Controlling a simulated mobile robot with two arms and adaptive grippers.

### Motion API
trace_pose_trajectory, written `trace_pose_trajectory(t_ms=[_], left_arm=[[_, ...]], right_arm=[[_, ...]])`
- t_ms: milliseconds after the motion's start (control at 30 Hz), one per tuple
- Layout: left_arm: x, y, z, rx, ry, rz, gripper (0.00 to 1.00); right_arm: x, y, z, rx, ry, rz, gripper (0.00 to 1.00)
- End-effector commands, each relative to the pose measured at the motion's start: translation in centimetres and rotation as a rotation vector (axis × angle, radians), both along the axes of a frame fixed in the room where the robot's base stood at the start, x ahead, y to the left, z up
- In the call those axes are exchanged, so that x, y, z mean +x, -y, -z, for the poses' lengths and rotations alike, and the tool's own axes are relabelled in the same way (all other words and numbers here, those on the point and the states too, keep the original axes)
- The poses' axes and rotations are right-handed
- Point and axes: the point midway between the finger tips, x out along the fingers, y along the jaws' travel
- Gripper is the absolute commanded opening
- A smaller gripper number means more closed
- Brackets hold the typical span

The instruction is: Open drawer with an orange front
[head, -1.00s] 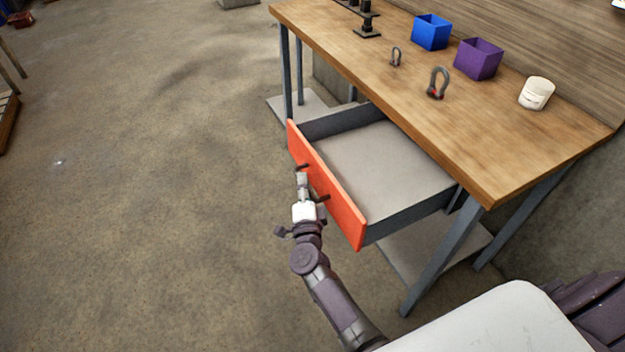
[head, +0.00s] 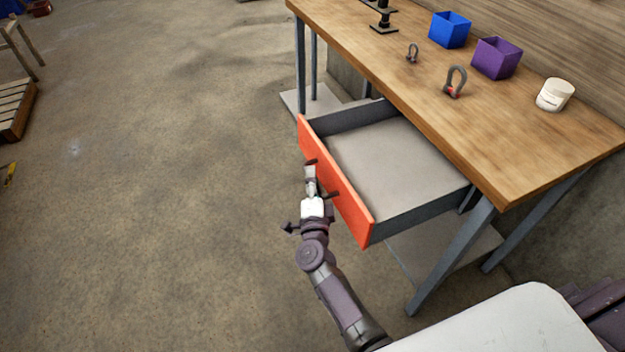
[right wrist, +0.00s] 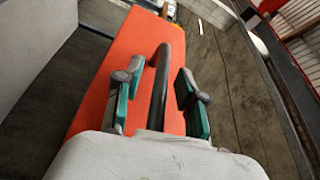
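The drawer with the orange front (head: 350,214) is pulled out from under the wooden workbench, and its empty grey inside (head: 390,160) shows in the head view. My right gripper (head: 310,178) is at the outer side of the orange front, by its dark handle (head: 333,195). In the right wrist view, the handle (right wrist: 160,85) runs between the two teal-padded fingers of my right gripper (right wrist: 162,108). The fingers are apart, with orange front (right wrist: 125,50) visible on both sides of the handle. My left gripper is not in view.
The workbench top (head: 480,130) holds a blue box (head: 450,31), a purple box (head: 497,60), a white container (head: 555,95) and two shackles (head: 455,80). A bench leg (head: 450,255) stands right of the drawer. The floor (head: 170,200) left of the drawer is clear.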

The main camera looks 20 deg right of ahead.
Motion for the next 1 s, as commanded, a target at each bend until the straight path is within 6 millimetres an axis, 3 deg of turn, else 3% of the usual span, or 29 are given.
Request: trace_pose_trajectory(t_ms=[333,500,1000], left_arm=[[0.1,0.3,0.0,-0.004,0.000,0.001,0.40],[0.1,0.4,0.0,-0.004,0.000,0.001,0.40],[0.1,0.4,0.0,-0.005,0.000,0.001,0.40]], right_arm=[[-5.1,-1.6,0.6,0.002,-0.005,0.001,0.39],[-6.7,-2.2,0.6,0.001,-0.002,-0.001,0.39],[-7.0,-2.2,0.6,0.001,-0.002,0.000,0.39]])
